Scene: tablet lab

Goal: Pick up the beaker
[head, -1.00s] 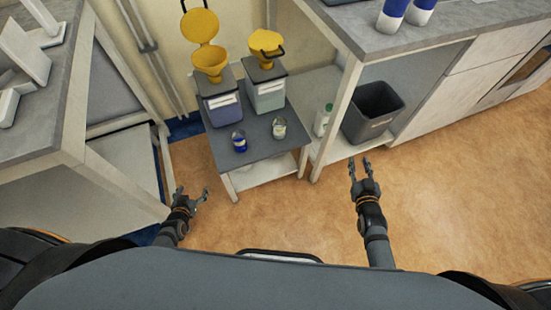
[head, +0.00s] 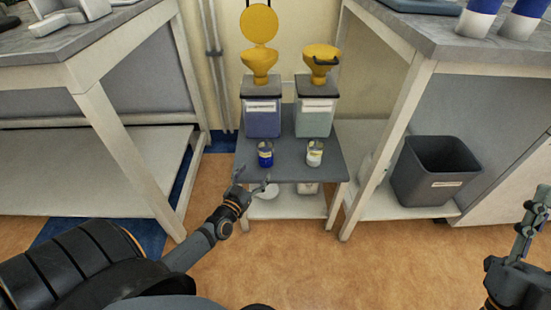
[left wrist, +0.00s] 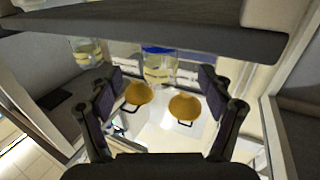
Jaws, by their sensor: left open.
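Two small glass beakers stand upright on a low grey-topped table. The left beaker (head: 265,154) holds blue liquid, and the right beaker (head: 314,154) holds pale liquid. My left gripper (head: 252,180) is open and empty at the table's front edge, just in front of the blue beaker and apart from it. In the left wrist view, the beaker with the blue band (left wrist: 158,65) lies between the spread fingers (left wrist: 158,92), beyond them; the other beaker (left wrist: 87,52) is to the left. My right gripper (head: 532,212) is at the right edge, partly cut off, far from the beakers.
Two waste containers (head: 262,118) (head: 314,118) with yellow funnels stand behind the beakers. The low table (head: 290,172) sits between two benches, whose legs flank it. A dark bin (head: 437,170) stands on the right bench's lower shelf. The floor in front is clear.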

